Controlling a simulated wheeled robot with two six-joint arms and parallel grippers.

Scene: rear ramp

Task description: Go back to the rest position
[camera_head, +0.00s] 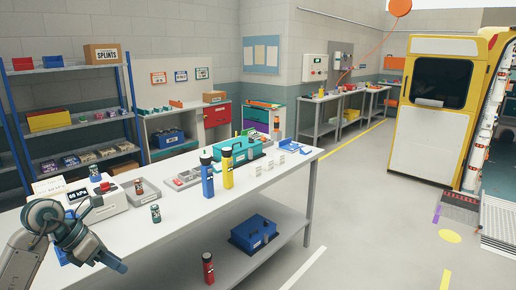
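My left gripper (112,260) comes in from the lower left, above the near left edge of the white table (268,192). Its fingers point down and to the right, and nothing clearly shows between them. I cannot tell whether the fingers are open or shut. My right gripper is not in the picture.
On the table stand a blue cylinder (207,180), a yellow cylinder (227,170), a teal case (243,153), a small can (155,213) and a grey tray (146,197). A red bottle (208,268) and blue case (253,233) are below. The floor (375,230) at right is clear.

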